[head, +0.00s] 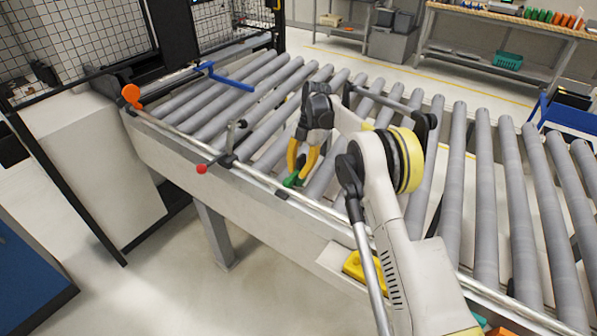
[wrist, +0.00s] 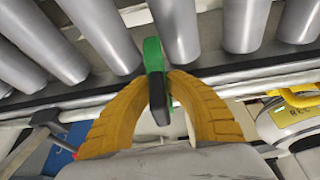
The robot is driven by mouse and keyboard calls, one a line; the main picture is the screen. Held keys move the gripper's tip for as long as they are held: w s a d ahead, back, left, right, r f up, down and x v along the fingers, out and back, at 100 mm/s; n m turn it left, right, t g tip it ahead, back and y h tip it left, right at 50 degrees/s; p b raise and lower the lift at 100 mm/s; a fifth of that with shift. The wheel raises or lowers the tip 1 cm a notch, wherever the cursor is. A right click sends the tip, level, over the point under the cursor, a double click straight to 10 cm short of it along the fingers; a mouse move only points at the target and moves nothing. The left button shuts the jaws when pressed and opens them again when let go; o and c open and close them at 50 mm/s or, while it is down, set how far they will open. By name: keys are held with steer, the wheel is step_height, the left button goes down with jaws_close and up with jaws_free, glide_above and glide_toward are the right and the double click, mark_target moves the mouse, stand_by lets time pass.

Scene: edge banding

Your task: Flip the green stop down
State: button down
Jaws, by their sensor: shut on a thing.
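The green stop (head: 292,180) is at the near rail of the roller conveyor, in the middle of the head view. In the wrist view the green stop (wrist: 153,57) stands up between the fingertips, with a dark lower part. My gripper (head: 301,172) reaches down to it from above with its yellow fingers. In the wrist view my gripper (wrist: 158,92) has both fingertips against the sides of the stop's dark part.
Grey rollers (head: 480,200) fill the conveyor on both sides. A yellow box (head: 360,268) is on the conveyor's near side.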

mark_target(302, 155)
steer(key=c, duration=1.4)
jaws_free()
steer(key=shift+r, duration=0.1)
steer(key=v, duration=0.7)
steer(key=shift+r, duration=0.15)
